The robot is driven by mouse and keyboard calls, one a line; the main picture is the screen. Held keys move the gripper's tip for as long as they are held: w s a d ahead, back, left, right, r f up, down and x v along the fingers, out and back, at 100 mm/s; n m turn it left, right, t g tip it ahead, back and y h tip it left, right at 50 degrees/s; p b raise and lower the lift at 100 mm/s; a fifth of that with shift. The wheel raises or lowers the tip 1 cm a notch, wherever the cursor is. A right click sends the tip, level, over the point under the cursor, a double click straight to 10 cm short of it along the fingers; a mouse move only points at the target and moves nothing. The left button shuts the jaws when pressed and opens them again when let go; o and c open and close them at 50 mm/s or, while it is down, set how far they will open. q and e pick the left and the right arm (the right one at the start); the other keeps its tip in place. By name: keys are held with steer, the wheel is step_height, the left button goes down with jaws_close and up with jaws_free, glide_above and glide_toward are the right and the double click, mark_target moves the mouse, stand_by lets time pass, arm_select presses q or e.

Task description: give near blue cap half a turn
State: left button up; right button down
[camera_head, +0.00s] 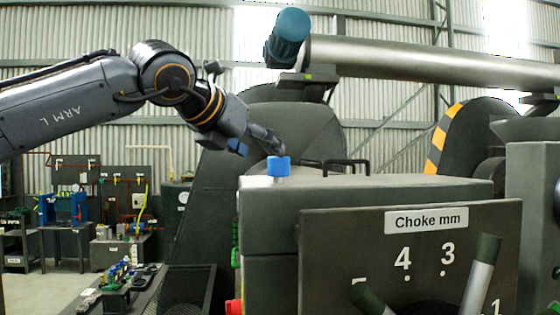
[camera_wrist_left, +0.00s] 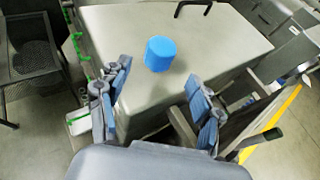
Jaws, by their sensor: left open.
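The near blue cap (camera_head: 278,166) is a short blue cylinder standing upright on the flat grey top of the machine housing, near its left end. It also shows whole in the left wrist view (camera_wrist_left: 160,54), beyond the fingers. My left gripper (camera_head: 264,142) comes in from the upper left and is just above and left of the cap in the head view. In the wrist view its two blue-padded fingers (camera_wrist_left: 163,90) are spread wide, with nothing between them. The cap looks apart from both fingers. My right gripper is in neither view.
A black bar handle (camera_head: 345,163) stands on the same housing top (camera_head: 400,183), right of the cap. A "Choke mm" panel (camera_head: 400,255) with a lever is on the front. A long grey tube with a blue end (camera_head: 288,38) runs above. Workbenches stand at left.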

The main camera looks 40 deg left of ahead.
mark_target(273, 160)
arm_select(q)
steer(key=p+x, duration=0.2)
steer(key=x, duration=0.6)
steer(key=shift+r, duration=0.1)
steer(key=shift+w+f, duration=0.25)
steer(key=shift+w, duration=0.25)
